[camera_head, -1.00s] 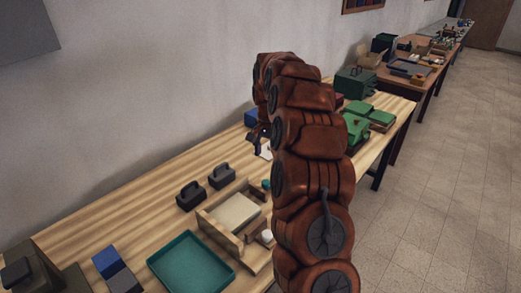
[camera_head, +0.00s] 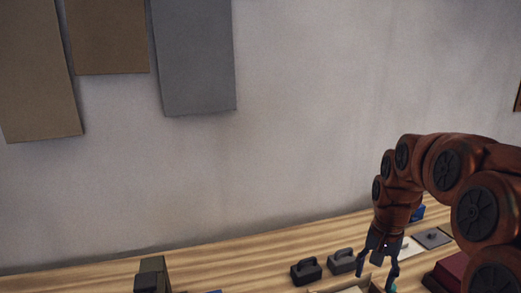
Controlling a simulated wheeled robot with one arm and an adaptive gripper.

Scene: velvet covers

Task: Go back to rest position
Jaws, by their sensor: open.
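My gripper (camera_head: 377,272) hangs fingers-down at the end of my brown arm, at the lower right. Its two dark fingers are apart. It is over the right part of the wooden table (camera_head: 235,262), by the wooden tray (camera_head: 345,289), which is mostly cut off by the bottom edge. A bit of something teal shows by the right fingertip. I see nothing held between the fingers.
Two dark handled blocks (camera_head: 306,271) and (camera_head: 342,261) stand just left of my gripper. A dark olive object (camera_head: 152,275) is at the lower left. A dark red object (camera_head: 452,268) is under my arm at right. Panels (camera_head: 193,55) hang on the wall behind.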

